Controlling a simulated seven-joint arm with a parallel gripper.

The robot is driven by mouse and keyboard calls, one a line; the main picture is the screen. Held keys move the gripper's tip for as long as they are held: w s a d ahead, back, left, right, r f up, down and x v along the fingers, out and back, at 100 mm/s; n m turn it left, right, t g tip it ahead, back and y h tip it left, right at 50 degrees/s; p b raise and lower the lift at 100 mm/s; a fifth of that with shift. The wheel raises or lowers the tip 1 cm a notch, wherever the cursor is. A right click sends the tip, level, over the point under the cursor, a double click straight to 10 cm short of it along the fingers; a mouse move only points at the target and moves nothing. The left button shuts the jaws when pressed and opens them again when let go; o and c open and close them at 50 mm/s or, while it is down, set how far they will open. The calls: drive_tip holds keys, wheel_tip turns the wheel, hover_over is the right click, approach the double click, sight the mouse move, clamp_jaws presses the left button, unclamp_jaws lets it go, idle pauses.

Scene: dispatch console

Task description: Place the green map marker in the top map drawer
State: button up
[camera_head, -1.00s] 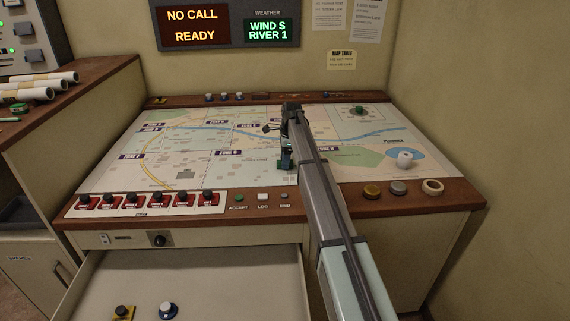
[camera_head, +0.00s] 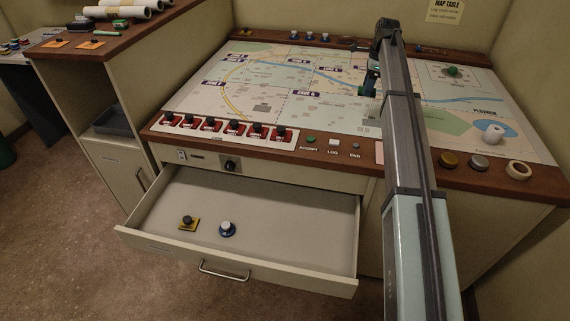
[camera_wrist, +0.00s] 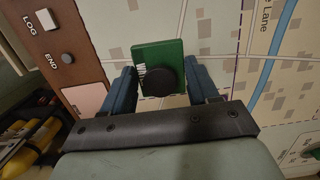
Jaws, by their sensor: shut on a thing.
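The green map marker (camera_wrist: 158,55) is a green block with a round black knob, between the blue fingers of my gripper (camera_wrist: 162,85) in the wrist view. My gripper is shut on it. In the head view my gripper (camera_head: 370,82) is over the middle of the map, and the marker (camera_head: 364,91) shows only as a small green patch by the fingers. I cannot tell whether it touches the map. The top map drawer (camera_head: 275,215) is pulled open below the table's front edge.
The map table (camera_head: 440,152) has red switches (camera_head: 229,129) and buttons along its front edge. A white mug-like object (camera_head: 494,133) and a tape roll (camera_head: 518,169) stand at the right. A green knob (camera_head: 453,71) sits at the map's back right. The drawer's right half is clear.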

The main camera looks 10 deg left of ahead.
wheel_tip(320, 180, up, 5)
drive_tip(key=shift+w+f, duration=0.1)
drive_tip(key=s+a+r+n, duration=0.1)
drive_tip(key=s+a+n, duration=0.3)
drive_tip(key=s+a, duration=1.4)
drive_tip(key=n+g, duration=0.1)
drive_tip(key=n, duration=0.4)
hover_over(269, 245)
wheel_tip(269, 245, down, 32)
drive_tip(key=shift+w+d+f, duration=0.1)
drive_tip(key=shift+f, duration=2.6)
drive_tip(key=shift+w+d+f, duration=0.1)
drive_tip(key=shift+f, duration=2.55)
drive_tip(key=shift+f, duration=0.1)
drive_tip(key=o, duration=1.1)
